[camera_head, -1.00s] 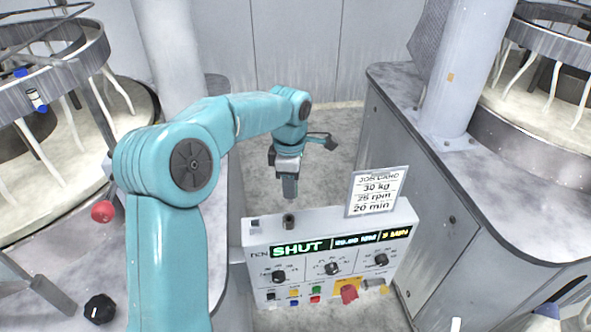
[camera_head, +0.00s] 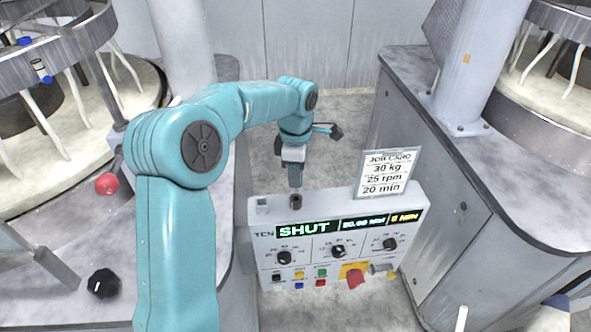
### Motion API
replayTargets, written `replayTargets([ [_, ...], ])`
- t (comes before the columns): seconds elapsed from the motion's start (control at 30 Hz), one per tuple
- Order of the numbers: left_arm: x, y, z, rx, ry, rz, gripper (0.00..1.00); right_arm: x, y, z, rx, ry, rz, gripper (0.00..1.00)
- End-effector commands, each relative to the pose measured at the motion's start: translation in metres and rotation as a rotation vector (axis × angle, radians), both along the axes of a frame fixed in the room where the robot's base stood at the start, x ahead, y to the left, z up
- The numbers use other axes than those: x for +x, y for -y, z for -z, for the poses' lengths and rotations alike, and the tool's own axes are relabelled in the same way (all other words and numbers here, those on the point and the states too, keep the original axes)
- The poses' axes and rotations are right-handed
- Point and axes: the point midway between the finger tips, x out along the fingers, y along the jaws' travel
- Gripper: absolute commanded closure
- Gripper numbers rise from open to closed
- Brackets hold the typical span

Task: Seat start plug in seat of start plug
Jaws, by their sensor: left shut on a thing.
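My left gripper (camera_head: 295,184) points down just above the top of the grey control box (camera_head: 262,232), near its back edge. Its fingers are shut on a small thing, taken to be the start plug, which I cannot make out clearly. A short dark round socket (camera_head: 296,201) stands on the box top directly under the fingers and looks like the seat. Only a small gap, if any, shows between them; I cannot tell whether they touch. My right gripper is not in view.
A job card (camera_head: 388,174) stands on the box to the right of the gripper. The front has a lit display (camera_head: 304,229), dials and coloured buttons. A red ball knob (camera_head: 107,184) and black knob (camera_head: 103,283) are left. A grey cabinet (camera_head: 425,150) is right.

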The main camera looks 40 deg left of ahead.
Motion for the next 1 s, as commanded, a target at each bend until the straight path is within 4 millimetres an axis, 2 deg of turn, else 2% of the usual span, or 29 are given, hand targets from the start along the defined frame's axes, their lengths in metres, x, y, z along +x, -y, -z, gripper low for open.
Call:
replayTargets([
  [0.03,-0.0001,-0.0001,0.009,0.0,0.0,0.0,0.98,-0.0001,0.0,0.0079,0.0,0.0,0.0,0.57],
  [0.2,-0.0001,-0.0001,0.0169,0.0,0.0,0.0,0.98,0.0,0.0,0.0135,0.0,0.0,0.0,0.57],
  [1.0,0.0006,0.0003,0.0164,0.0,0.0,0.0,0.98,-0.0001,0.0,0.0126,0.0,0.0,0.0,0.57],
])
